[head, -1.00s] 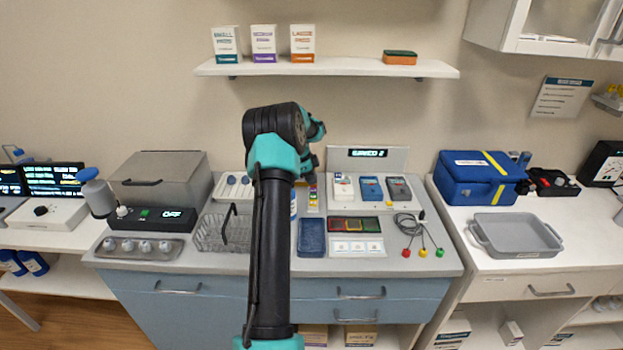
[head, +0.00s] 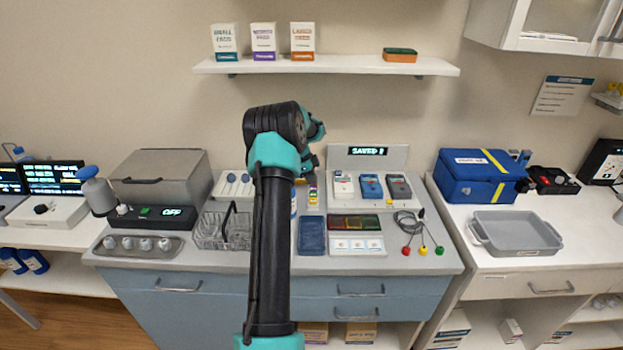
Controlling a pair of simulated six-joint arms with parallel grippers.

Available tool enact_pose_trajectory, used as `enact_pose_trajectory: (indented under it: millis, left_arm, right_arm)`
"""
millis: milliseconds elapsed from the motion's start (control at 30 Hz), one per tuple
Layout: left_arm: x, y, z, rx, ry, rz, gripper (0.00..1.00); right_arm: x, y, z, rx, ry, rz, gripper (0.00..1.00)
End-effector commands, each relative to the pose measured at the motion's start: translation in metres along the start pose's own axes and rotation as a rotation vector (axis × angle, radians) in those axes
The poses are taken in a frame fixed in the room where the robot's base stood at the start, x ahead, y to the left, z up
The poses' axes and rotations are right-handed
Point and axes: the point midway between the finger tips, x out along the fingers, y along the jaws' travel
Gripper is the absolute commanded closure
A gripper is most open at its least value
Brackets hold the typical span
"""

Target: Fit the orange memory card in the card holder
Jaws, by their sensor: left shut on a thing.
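My left gripper (head: 313,172) is at the back middle of the bench, largely hidden behind its own dark and teal arm. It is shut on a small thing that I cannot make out. Just below it stands a narrow strip with purple and yellow parts (head: 313,196). A flat case (head: 355,245) has dark red, orange-brown and green windows and a white lower half; I cannot tell whether this or the strip is the card holder. I cannot pick out the orange memory card for sure. My right gripper is not in view.
White, blue and grey handheld devices (head: 370,187) stand right of the gripper before a lit display panel (head: 368,152). A wire basket (head: 222,232) and a blue tray (head: 311,237) lie nearer. Cables with coloured plugs (head: 421,250) lie at right. The bench's front strip is clear.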

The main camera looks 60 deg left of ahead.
Motion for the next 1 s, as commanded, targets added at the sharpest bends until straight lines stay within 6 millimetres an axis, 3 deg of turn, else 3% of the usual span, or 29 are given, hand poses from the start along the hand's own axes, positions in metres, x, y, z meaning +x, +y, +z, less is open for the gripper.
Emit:
enact_pose_trajectory:
  millis: [167,200,300,1000]
  left_arm:
    - [0.001,0.0,0.0,0.0,0.0,0.001,1.0]
    - [0.001,0.0,0.0,0.0,0.0,0.001,0.89]
    - [0.001,0.0,0.0,0.0,0.0,0.001,0.79]
    - [-0.012,0.0,-0.004,0.001,0.0,0.0,0.79]
  right_arm:
    - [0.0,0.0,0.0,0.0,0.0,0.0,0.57]
    - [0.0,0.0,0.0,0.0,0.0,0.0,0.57]
    - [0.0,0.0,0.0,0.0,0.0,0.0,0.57]
    - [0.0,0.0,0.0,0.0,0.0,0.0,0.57]
